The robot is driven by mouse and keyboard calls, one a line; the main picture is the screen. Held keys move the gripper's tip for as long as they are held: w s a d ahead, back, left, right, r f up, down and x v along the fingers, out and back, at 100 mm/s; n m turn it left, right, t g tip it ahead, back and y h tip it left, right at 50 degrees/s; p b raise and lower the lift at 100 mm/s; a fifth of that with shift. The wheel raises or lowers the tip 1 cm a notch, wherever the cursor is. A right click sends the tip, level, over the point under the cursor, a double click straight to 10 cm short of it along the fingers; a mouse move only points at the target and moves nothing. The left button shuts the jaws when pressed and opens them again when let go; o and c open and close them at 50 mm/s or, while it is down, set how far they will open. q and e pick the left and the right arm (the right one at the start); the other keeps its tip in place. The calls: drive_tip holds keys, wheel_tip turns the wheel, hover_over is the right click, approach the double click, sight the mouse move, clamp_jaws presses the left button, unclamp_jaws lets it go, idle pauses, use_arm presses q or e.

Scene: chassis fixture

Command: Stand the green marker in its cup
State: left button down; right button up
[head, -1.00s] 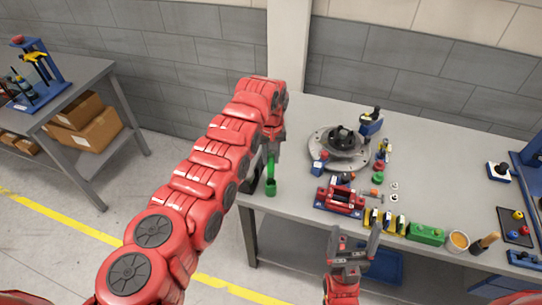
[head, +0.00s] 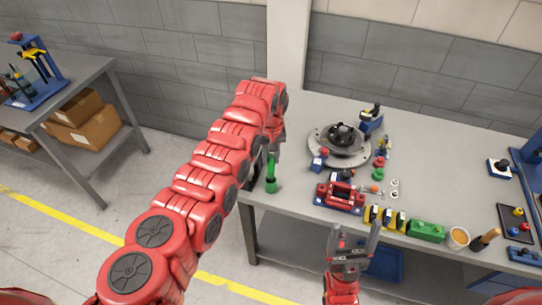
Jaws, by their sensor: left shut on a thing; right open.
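The green marker (head: 271,164) is near the left edge of the workbench, roughly upright, in my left gripper (head: 273,153). My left gripper is shut on it, and my own red arm partly hides the fingers. The green cup (head: 271,187) stands on the bench directly below the marker. The marker's lower end overlaps the cup's mouth in the picture; I cannot tell how deep inside it is. My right gripper (head: 354,243) is open and empty at the bench's front edge.
A round grey fixture (head: 341,147) sits behind to the right. A red and blue fixture (head: 340,198), yellow and black pieces (head: 384,217), a green block (head: 426,231) and an orange-filled cup (head: 457,238) line the front. The bench (head: 440,150) is clear at its back middle.

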use_arm(q)
drive_tip(key=shift+f+b, duration=1.55)
drive_tip(key=shift+f, duration=0.7)
drive_tip(key=c, duration=0.6)
unclamp_jaws()
drive_tip(key=shift+r, duration=0.1)
drive_tip(key=shift+r, duration=0.25)
wheel_tip(320, 180, up, 8)
drive_tip(key=shift+r, duration=0.2)
